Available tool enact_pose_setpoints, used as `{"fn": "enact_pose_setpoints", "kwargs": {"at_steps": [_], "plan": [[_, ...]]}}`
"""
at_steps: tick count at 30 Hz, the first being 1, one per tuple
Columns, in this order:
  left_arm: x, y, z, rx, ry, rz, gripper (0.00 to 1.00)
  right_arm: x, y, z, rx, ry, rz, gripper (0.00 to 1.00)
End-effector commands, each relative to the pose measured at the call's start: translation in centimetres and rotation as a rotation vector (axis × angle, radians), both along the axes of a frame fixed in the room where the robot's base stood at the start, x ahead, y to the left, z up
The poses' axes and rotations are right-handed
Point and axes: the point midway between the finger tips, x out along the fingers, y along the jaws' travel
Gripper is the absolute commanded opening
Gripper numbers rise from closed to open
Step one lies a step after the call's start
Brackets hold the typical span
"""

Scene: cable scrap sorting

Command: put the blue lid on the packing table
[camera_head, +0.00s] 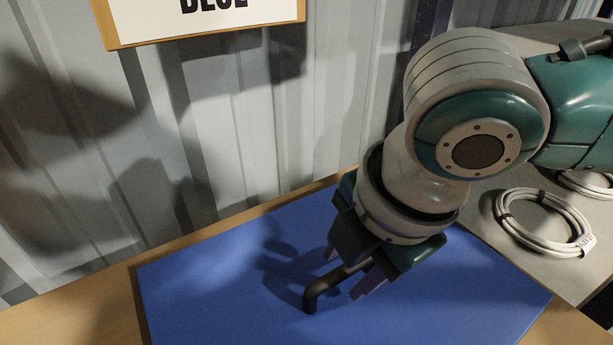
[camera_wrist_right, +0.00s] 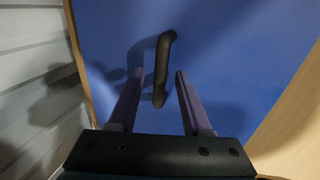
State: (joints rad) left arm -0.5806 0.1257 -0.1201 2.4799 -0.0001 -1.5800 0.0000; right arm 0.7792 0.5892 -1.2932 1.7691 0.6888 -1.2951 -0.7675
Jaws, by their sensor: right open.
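The blue lid (camera_head: 220,290) is a large flat panel lying on a light wooden surface; it fills most of the right wrist view (camera_wrist_right: 235,45). A dark bar handle (camera_head: 313,296) stands up from it. My right gripper (camera_head: 343,272) is open over the lid, its two purplish fingers pointing down. In the right wrist view the handle (camera_wrist_right: 162,68) shows between the two fingertips, nearer the right one; I cannot tell whether either touches it. In the head view the gripper hides the back part of the handle. My left gripper is in neither view.
A corrugated metal wall (camera_head: 230,110) stands close behind the lid, with a sign (camera_head: 210,22) reading "BLUE". Wooden edge (camera_head: 75,312) shows around the lid. At right, a grey surface (camera_head: 505,235) holds white cable coils (camera_head: 543,222), beneath my right arm.

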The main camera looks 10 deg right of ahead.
Motion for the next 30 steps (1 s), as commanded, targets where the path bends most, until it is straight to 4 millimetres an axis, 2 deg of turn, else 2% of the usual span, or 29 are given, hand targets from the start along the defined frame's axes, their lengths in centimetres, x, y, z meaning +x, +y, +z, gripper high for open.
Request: {"fn": "enact_pose_setpoints", "kwargs": {"at_steps": [5,15,18,23,26,30], "plan": [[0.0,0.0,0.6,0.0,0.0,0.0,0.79,-0.2,-0.1,1.5,0.002,-0.002,0.0,0.49],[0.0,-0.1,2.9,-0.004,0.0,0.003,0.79,-2.2,-0.8,8.7,0.001,-0.003,0.0,0.49],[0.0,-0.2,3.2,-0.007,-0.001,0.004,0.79,-2.7,-0.9,10.2,0.002,-0.003,0.0,0.49],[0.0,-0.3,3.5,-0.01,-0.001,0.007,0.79,-3.3,-1.0,11.5,0.007,-0.001,-0.003,0.49],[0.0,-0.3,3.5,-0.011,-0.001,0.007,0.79,-4.0,0.3,11.4,0.056,0.005,-0.027,0.49],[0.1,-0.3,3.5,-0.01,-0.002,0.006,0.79,-5.7,3.9,11.0,0.235,0.02,-0.168,0.49]]}}
